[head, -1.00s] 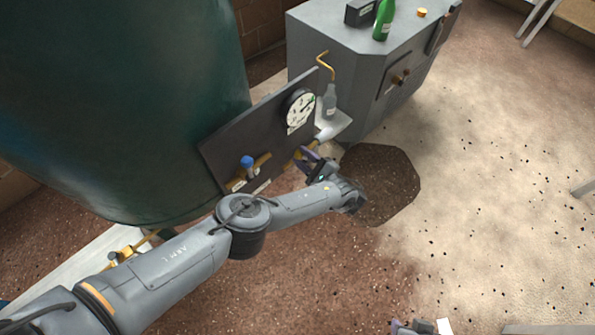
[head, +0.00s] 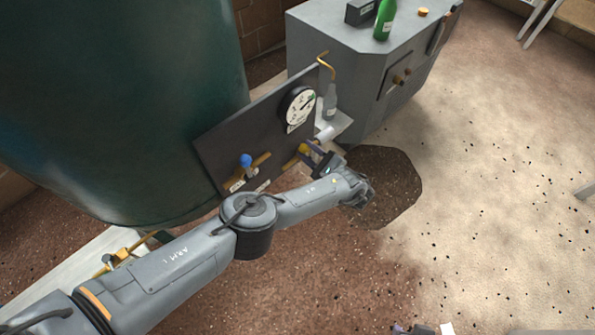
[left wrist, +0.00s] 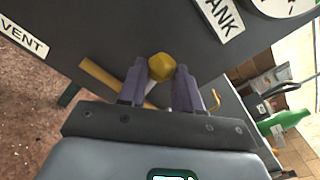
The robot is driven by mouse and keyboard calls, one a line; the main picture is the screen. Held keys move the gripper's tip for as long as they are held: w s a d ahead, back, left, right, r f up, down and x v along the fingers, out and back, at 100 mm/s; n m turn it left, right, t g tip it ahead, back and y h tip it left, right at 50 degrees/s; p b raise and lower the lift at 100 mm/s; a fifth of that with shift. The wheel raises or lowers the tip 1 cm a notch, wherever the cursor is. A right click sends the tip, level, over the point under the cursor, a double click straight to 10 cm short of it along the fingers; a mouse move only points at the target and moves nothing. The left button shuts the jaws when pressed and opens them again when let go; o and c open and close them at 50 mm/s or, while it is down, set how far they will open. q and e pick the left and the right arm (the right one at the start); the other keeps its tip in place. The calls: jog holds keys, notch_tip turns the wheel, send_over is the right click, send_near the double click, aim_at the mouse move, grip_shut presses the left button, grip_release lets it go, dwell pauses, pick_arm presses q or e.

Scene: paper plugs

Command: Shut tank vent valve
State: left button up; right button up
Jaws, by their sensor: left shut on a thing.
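A yellow valve knob (head: 303,148) sits on a brass pipe low on the dark panel (head: 235,140). My left gripper (head: 314,154) is shut on this knob. In the left wrist view the yellow knob (left wrist: 161,67) is between the purple fingers (left wrist: 158,82). A VENT label (left wrist: 24,36) is at the left there and a TANK label (left wrist: 220,15) at the top. A second valve with a blue knob (head: 246,160) stands left on the panel. A bit of what may be my right gripper (head: 408,329) shows at the bottom edge; its jaws cannot be made out.
A round gauge (head: 298,105) is on the panel. The large green tank (head: 110,110) stands at left. A grey cabinet (head: 350,80) with a green bottle (head: 383,20) is behind. A grey bottle (head: 330,103) stands beside the panel. The floor at right is mostly open.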

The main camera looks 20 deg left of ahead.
pick_arm(q)
jog(key=m, duration=0.4)
jog(key=shift+s+r+m+y, duration=0.15)
jog(key=shift+r+m+y, duration=0.15)
jog(key=shift+w+f+m+b, duration=0.25)
jog(key=shift+m+b, duration=0.35)
jog(key=shift+b, duration=0.3)
jog(key=shift+w+d+r+m+b, duration=0.25)
jog(key=shift+w+m+b, duration=0.25)
jog(key=shift+m+b, duration=0.35)
jog(key=o, duration=0.8)
jog(key=shift+d, duration=0.15)
jog(key=shift+v, duration=1.9)
